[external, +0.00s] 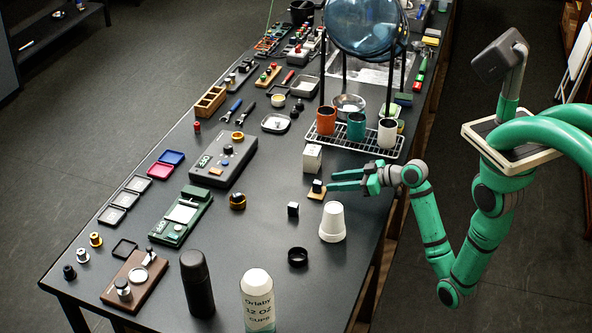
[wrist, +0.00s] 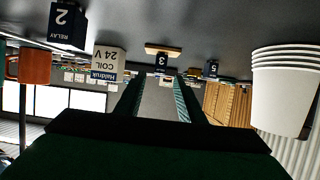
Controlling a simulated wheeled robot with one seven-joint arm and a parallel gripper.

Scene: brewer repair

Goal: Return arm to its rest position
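My arm reaches in from the right of the external view, with my gripper (external: 333,181) low over the right side of the dark table. Its two green fingers point left and are apart. In the wrist view, which looks upside down, my gripper (wrist: 160,86) shows clear space between the fingers and holds nothing. Just past the fingertips is a dark cube marked 3 (wrist: 161,61) on a small wooden block (wrist: 163,49); it also shows in the external view (external: 317,186). I cannot tell the exact gap to it.
A white coil box (external: 312,158) stands beyond my gripper, and a white cup stack (external: 333,222) stands on the near side. A wire rack (external: 345,144) with orange, teal and white cups is behind it. Free floor (external: 400,290) lies right of the table.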

